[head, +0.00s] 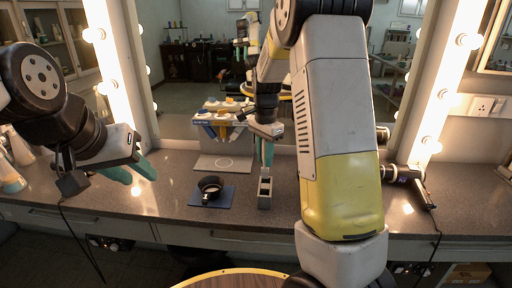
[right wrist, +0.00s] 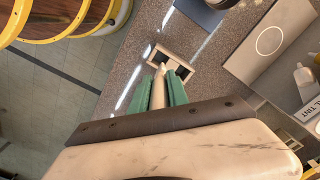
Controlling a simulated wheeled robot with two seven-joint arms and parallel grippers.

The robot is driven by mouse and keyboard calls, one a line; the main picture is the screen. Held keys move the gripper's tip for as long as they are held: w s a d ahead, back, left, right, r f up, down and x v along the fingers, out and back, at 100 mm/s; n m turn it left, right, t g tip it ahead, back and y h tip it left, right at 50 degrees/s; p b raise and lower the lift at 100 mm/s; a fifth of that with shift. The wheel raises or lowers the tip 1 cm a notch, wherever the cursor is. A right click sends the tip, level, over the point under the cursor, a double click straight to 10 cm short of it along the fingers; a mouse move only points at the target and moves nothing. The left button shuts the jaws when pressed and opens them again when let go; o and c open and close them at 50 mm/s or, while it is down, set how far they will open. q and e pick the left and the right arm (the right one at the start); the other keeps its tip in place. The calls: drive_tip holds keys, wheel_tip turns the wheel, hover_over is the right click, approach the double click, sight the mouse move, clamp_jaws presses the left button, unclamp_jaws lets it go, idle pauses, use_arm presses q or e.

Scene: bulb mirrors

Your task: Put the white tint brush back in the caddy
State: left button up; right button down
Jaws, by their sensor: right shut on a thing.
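The caddy (head: 265,201) is a small, narrow beige holder with open compartments near the counter's front edge. It also shows in the right wrist view (right wrist: 186,68). My right gripper (head: 266,160) is directly above it, pointing down. In the right wrist view its green fingers are shut on the pale tint brush (right wrist: 160,88). The brush's far end is at the caddy's top, near the middle; I cannot tell whether it is inside. Dark openings show on either side of it. My left gripper (head: 132,174) is open and empty over the counter at the left.
A black bowl (head: 210,184) sits on a blue mat (head: 226,195) left of the caddy. Behind is a white board with a circle (head: 205,162) and a tint display (head: 218,128). A dark hair dryer (head: 410,178) lies at right. Bottles (head: 11,177) stand far left.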

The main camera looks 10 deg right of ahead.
sight(265, 178)
drive_tip(key=shift+f, duration=0.1)
drive_tip(key=shift+f, duration=5.05)
drive_tip(key=c, duration=1.2)
unclamp_jaws()
drive_tip(key=shift+o, duration=0.3)
drive_tip(key=o, duration=0.4)
drive_tip(key=shift+o, duration=0.2)
